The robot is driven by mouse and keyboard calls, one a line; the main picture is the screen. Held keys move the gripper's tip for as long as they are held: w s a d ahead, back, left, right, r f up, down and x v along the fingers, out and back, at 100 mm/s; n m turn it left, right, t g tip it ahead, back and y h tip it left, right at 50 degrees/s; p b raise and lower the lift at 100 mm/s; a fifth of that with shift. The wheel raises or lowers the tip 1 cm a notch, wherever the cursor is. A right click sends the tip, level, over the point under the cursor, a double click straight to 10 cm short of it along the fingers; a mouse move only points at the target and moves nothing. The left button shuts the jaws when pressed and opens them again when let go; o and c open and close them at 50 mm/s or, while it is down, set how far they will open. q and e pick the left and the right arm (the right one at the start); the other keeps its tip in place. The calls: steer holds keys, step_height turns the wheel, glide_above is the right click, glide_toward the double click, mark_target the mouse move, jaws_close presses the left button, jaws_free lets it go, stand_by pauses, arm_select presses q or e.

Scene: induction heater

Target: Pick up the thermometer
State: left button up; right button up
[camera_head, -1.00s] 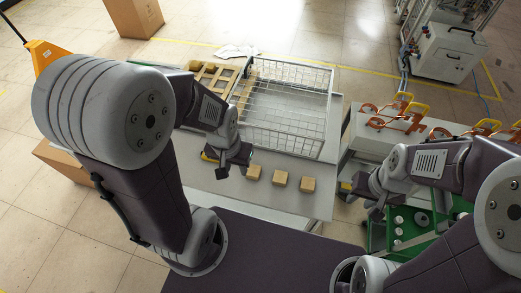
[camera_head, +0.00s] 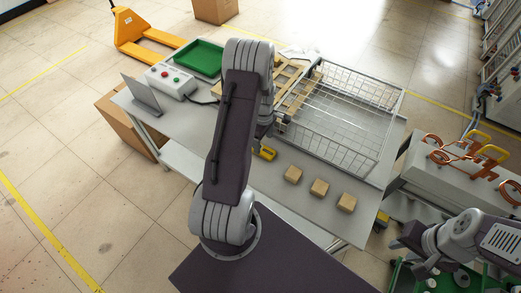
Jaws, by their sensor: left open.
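A small yellow and dark object (camera_head: 265,153), which looks like the thermometer, lies on the grey table (camera_head: 240,180), just left of the row of small boxes. My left arm stands upright in front of the table and covers part of the view. My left gripper (camera_head: 264,128) is mostly hidden behind this arm, over the table just above the yellow object. What shows of it is dark and open, with nothing seen in it. My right gripper (camera_head: 408,240) is at the lower right, above a green-framed cart, apart from the thermometer. Its fingers are too unclear to read.
Several small cardboard boxes (camera_head: 319,187) sit right of the thermometer. A wire basket (camera_head: 345,115) and wooden tray stand behind. A button box (camera_head: 171,82), green tray (camera_head: 197,57) and laptop-like panel (camera_head: 141,95) are at left. Copper coils (camera_head: 455,150) top a unit at right.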

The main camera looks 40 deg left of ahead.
mark_target(263, 149)
arm_select(q)
steer(key=shift+w+a+f, duration=0.1)
steer(key=shift+f, duration=0.35)
step_height(263, 149, down, 4)
steer(key=shift+p, duration=0.45)
steer(key=shift+f, duration=0.4)
jaws_close()
